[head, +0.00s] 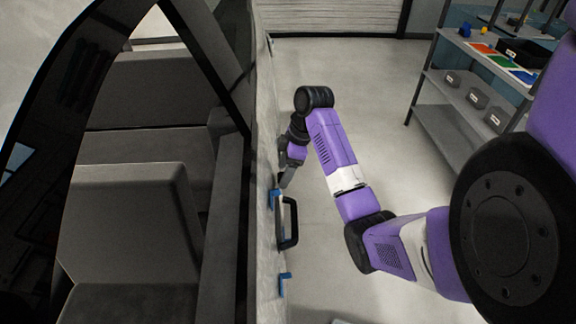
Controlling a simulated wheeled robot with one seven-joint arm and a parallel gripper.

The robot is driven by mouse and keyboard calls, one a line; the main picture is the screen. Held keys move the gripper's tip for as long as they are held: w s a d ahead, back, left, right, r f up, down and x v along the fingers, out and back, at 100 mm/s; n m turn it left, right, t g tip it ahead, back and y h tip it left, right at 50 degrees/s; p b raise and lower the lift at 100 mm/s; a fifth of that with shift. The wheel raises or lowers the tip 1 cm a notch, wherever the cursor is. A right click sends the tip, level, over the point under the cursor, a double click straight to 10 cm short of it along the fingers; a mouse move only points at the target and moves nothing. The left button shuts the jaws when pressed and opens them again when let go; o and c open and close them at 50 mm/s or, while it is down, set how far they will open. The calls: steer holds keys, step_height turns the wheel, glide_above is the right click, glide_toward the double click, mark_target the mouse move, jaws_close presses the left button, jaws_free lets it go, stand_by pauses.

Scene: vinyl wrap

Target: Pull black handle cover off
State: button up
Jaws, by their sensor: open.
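The black handle cover (292,226) is a black loop on the outer side of the car door (262,220). It stands out to the right of the door, with blue pieces (275,197) at its upper end. My gripper (284,186) is beside the door, just above the top end of the handle cover in the picture. Its fingers are small and partly hidden by the wrist, and nothing shows between them. I cannot tell whether they touch the cover.
Another blue piece (284,284) is on the door lower down. The car interior with its grey seat (125,225) fills the left. A shelf rack (470,95) with bins and coloured items stands at the upper right. The floor (370,90) between is clear.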

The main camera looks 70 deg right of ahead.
steer(key=shift+w+f, duration=0.15)
steer(key=shift+f, duration=0.4)
steer(key=shift+c, duration=0.5)
steer(key=c, duration=1.1)
steer(key=o, duration=1.2)
steer(key=shift+r, duration=0.15)
steer(key=shift+r, duration=0.55)
steer(key=p+v, duration=0.3)
steer(key=v, duration=0.3)
steer(key=shift+s+r+p, duration=0.25)
steer(key=shift+s+p, duration=0.05)
steer(key=shift+p, duration=0.1)
